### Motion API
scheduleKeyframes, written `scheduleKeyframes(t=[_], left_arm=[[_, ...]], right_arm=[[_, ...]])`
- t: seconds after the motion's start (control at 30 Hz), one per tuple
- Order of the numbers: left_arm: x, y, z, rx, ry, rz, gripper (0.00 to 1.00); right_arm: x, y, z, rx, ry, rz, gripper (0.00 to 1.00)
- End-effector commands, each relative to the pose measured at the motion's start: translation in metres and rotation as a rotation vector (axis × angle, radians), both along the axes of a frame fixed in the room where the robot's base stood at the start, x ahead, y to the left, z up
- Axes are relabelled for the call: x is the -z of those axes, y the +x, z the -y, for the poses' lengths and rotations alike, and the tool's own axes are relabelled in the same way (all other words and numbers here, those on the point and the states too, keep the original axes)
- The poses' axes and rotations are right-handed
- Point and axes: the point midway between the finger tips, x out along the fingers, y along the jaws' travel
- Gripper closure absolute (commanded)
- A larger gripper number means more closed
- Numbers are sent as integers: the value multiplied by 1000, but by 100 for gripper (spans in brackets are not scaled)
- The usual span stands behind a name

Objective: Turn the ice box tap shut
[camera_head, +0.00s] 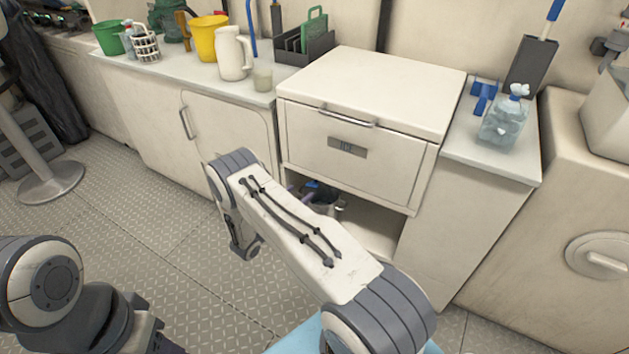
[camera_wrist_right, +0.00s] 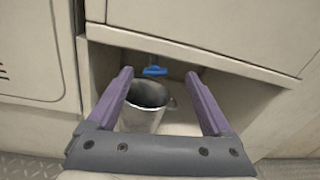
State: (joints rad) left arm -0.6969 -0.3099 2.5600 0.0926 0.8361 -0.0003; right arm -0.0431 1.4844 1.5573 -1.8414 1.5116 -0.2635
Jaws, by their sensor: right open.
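The cream ice box (camera_head: 368,93) stands among the counters, with an open recess below its front. In the right wrist view, the tap (camera_wrist_right: 154,71) has a blue handle lying crosswise under the box's lower edge. The tap also shows in the head view (camera_head: 318,187), partly hidden by my arm. My right gripper (camera_wrist_right: 159,75) is open, its two purple fingers pointing into the recess on either side of the tap in the picture. I see no contact, and the tap's depth between the fingers is unclear. My left gripper is not visible; only part of that arm shows.
A grey metal bucket (camera_wrist_right: 141,118) stands in the recess below the tap, between the fingers in the picture. The recess walls and box edge (camera_wrist_right: 205,57) are close. A jug (camera_head: 233,53) and other items stand on the left counter. The patterned floor ahead is clear.

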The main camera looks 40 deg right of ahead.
Motion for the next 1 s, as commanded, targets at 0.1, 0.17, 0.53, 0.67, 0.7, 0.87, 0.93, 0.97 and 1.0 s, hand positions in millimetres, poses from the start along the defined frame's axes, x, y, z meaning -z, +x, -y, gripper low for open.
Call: scheduleKeyframes(t=[0.1, 0.17, 0.53, 0.67, 0.7, 0.87, 0.93, 0.97, 1.0], left_arm=[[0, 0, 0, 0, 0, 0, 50], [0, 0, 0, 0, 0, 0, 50], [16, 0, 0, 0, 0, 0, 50], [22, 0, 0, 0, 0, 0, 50], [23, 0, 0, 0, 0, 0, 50], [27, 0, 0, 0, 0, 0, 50], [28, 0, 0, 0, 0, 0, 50], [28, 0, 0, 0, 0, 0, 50], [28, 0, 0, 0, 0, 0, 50]], right_arm=[[21, 0, 10, -55, -44, -48, 15], [24, 1, 12, -69, -55, -57, 15], [27, 21, 63, -71, -58, -57, 15], [27, 30, 84, -72, -58, -58, 15], [27, 33, 89, -73, -57, -57, 15], [26, 39, 103, -75, -56, -58, 15], [26, 40, 107, -75, -56, -58, 15], [26, 41, 107, -75, -57, -59, 15], [25, 41, 108, -75, -57, -59, 15]])
